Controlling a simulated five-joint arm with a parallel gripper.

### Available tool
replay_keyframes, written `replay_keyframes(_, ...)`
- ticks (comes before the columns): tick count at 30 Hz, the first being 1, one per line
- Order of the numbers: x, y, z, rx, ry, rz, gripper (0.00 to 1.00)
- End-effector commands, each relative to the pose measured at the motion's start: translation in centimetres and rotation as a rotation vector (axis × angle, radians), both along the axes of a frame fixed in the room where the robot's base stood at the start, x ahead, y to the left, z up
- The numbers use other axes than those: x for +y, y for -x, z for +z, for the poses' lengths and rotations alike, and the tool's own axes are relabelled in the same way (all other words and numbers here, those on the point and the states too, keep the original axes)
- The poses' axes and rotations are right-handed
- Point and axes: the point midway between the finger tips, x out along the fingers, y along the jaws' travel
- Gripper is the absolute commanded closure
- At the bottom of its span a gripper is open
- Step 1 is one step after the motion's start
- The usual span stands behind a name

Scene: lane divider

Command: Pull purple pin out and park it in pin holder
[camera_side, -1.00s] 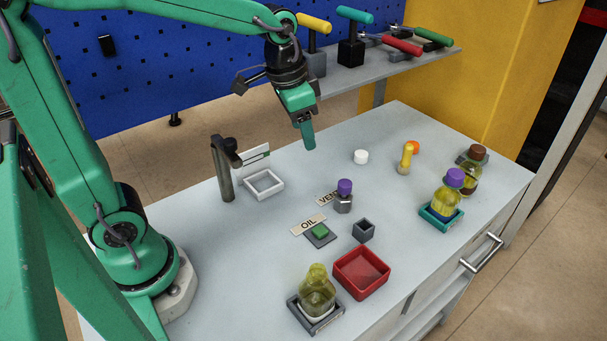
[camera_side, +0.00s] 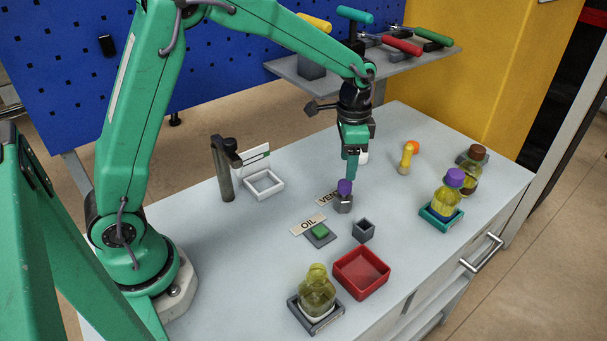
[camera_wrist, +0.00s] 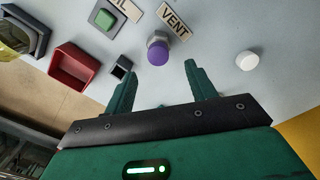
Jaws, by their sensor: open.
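The purple pin (camera_side: 344,187) stands upright in a grey metal base beside the VENT label. It also shows in the wrist view (camera_wrist: 158,54), just beyond and between my fingertips. My gripper (camera_side: 351,177) is open and points down close above the purple knob in the side view. In the wrist view its two fingers (camera_wrist: 157,72) are spread and empty; I cannot tell whether either touches the pin. A small dark grey square cup, which looks like the pin holder (camera_side: 363,231), stands open and empty in front of the pin. It shows in the wrist view (camera_wrist: 121,67) too.
A green button (camera_side: 319,232) sits by the OIL label, with a red tray (camera_side: 361,273) and a yellow flask (camera_side: 317,290) in front. A white cap (camera_wrist: 246,61) lies near the pin. Bottles (camera_side: 449,195) stand at the right. A post (camera_side: 222,170) stands at the left.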

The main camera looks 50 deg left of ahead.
Motion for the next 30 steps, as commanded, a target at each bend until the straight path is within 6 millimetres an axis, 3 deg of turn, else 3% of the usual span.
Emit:
replay_keyframes(12,0.0,0.1,-2.3,0.001,0.000,0.001,0.44)
replay_keyframes(22,0.0,0.1,-3.0,0.000,0.000,0.001,0.44)
replay_keyframes(30,0.0,0.5,-5.8,0.002,0.000,0.001,0.44)
